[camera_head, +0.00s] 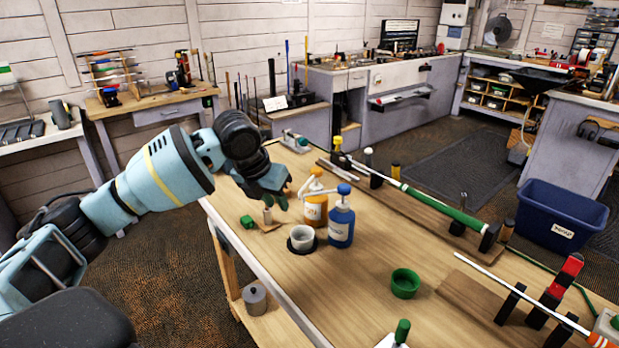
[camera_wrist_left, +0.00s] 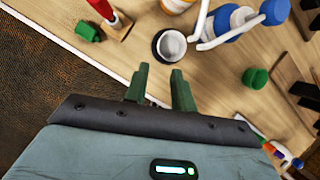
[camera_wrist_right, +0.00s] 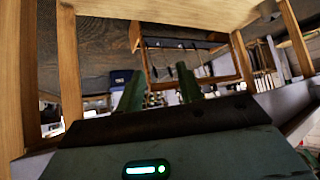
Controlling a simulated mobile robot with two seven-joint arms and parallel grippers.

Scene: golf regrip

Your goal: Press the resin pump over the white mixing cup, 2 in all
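The white mixing cup (camera_head: 302,238) stands upright on a dark round base near the table's left edge; it also shows in the left wrist view (camera_wrist_left: 172,46). Just behind it is an orange pump bottle (camera_head: 315,209) with an orange pump head. To its right is a blue pump bottle (camera_head: 341,226) with a blue head and white spout. Their labels are too small to read. My left gripper (camera_head: 279,199) hangs above the table, left of the orange bottle, apart from both pumps. Its fingers (camera_wrist_left: 158,82) are open and empty. My right gripper (camera_wrist_right: 159,92) is open and empty, shown only in its wrist view.
A green ring-shaped dish (camera_head: 405,284) sits right of the cup. A small green block (camera_head: 247,221) lies left. A club with a green grip (camera_head: 445,210) rests on stands behind. A blue bin (camera_head: 560,215) stands on the floor. Wooden framing surrounds my right gripper's view.

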